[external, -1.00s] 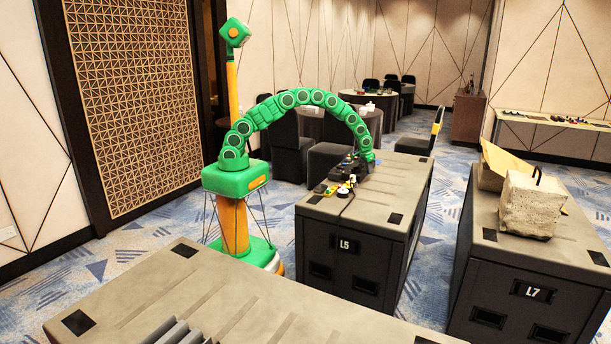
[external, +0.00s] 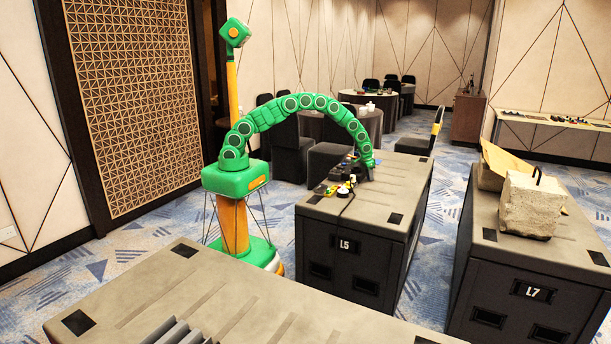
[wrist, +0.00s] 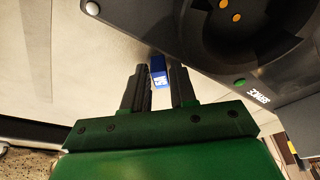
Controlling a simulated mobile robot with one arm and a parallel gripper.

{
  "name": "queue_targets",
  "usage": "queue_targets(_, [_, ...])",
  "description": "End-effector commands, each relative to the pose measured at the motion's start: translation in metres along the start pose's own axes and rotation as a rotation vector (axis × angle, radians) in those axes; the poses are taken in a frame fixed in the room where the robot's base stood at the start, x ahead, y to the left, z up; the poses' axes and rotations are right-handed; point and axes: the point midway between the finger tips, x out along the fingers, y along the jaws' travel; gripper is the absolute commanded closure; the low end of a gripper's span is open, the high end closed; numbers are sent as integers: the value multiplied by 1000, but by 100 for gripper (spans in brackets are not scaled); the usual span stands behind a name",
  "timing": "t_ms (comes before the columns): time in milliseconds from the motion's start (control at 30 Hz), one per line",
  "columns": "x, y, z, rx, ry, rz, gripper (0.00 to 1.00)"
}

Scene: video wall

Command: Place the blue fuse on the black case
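The blue fuse (wrist: 158,73), with white lettering on its near end, sits between the fingertips of my gripper (wrist: 160,80) in the wrist view. A black case (wrist: 185,28) with a round recess, orange dots and white lettering fills the upper right, just beyond the fuse. In the external view my gripper (external: 369,175) is low over the L5 flight case, right of the black case (external: 345,170). The fuse cannot be made out there.
The black case stands on the L5 flight case (external: 372,214), with small yellow and green items (external: 328,188) to its left. The right part of the L5 top is clear. A flight case marked L7 (external: 520,265) stands to the right, bearing a concrete block (external: 530,205).

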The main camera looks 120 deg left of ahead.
Motion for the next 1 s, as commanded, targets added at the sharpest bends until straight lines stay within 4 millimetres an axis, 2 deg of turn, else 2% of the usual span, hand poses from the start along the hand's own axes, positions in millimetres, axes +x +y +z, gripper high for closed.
queue_targets(467, [-7,0,-1,0,1,0,74])
queue_targets(767, [-33,0,-1,-1,1,0,74])
queue_targets(1000, [-64,0,-1,1,1,1,74])
